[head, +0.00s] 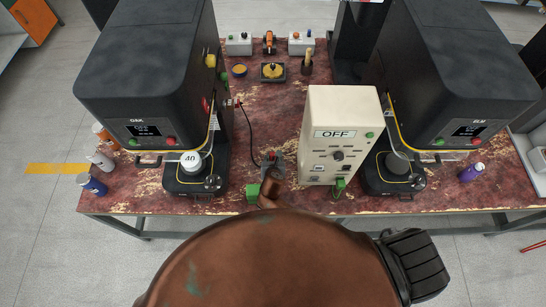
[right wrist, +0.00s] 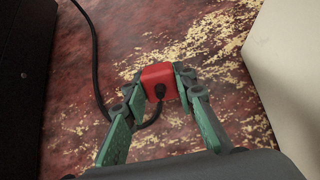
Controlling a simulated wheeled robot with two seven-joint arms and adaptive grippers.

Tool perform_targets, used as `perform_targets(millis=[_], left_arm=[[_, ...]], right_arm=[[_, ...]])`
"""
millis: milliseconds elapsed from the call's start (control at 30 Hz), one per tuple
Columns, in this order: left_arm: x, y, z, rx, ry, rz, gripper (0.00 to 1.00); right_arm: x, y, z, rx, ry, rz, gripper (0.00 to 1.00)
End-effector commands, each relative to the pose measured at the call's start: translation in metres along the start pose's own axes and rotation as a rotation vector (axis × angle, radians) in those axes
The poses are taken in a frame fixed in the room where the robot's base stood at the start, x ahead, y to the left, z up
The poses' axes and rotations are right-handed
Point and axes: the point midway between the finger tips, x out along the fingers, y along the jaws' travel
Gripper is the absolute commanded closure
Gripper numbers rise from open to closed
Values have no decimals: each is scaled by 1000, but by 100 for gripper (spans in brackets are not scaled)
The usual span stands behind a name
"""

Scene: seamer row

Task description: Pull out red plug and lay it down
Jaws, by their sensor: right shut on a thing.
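The red plug (right wrist: 160,80) is a small red block with a black cable coming out of it. It sits between the green fingers of my right gripper (right wrist: 158,88), which is shut on it. In the head view my right gripper (head: 271,162) is low over the table, between the left machine and the white box, and largely hides the plug. A black cable (head: 249,133) runs from there up to the side of the left machine (head: 150,75). I cannot tell whether the plug touches the tabletop. My left gripper is not in view.
The white box marked OFF (head: 318,110) stands close to the right of the gripper. A second dark machine (head: 445,75) is further right. The worn red table (head: 270,113) is bare behind the gripper. Small boxes and a yellow-topped item (head: 273,71) stand at the back.

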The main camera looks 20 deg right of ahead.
Motion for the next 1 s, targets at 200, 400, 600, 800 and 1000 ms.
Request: perform_targets(millis=[200,400,600,800,1000], left_arm=[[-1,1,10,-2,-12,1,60],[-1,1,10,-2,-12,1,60],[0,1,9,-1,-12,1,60],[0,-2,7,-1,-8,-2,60],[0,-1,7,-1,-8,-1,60]], right_arm=[[0,0,1,0,-1,0,100],[0,0,1,0,-1,0,63],[0,0,1,0,-1,0,55],[-1,0,0,0,0,0,55],[-21,0,0,0,-1,2,55]])
